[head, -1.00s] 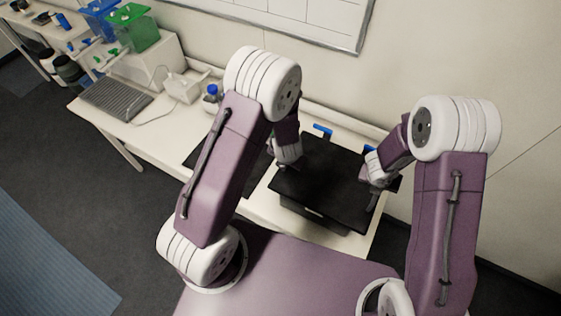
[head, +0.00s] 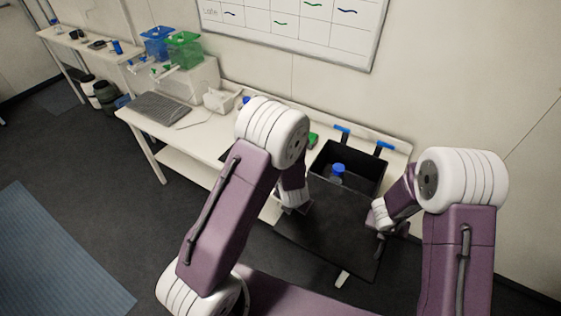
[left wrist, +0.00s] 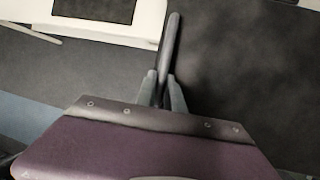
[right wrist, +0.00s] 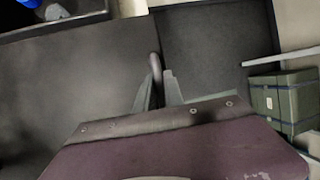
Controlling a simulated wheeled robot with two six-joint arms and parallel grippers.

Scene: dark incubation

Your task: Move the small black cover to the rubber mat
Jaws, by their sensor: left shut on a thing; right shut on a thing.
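The black cover (head: 330,228) is a flat dark panel held level in front of the open black box (head: 366,172) in the head view. My left gripper (head: 291,207) is shut on its left edge and my right gripper (head: 381,233) on its right edge. In the left wrist view, the jaws (left wrist: 166,88) grip the rim, with the cover (left wrist: 255,75) to the right. In the right wrist view, the jaws (right wrist: 156,80) grip the rim, with the cover (right wrist: 70,95) to the left. A dark mat (left wrist: 95,10) lies on the white table; I cannot tell whether it is rubber.
A blue-capped bottle (head: 338,172) stands in the open box. A grey ribbed mat or rack (head: 160,107) lies further left on the table (head: 190,140). Blue (head: 155,45) and green (head: 184,50) containers stand behind it. A green case (right wrist: 285,100) sits right of my right gripper.

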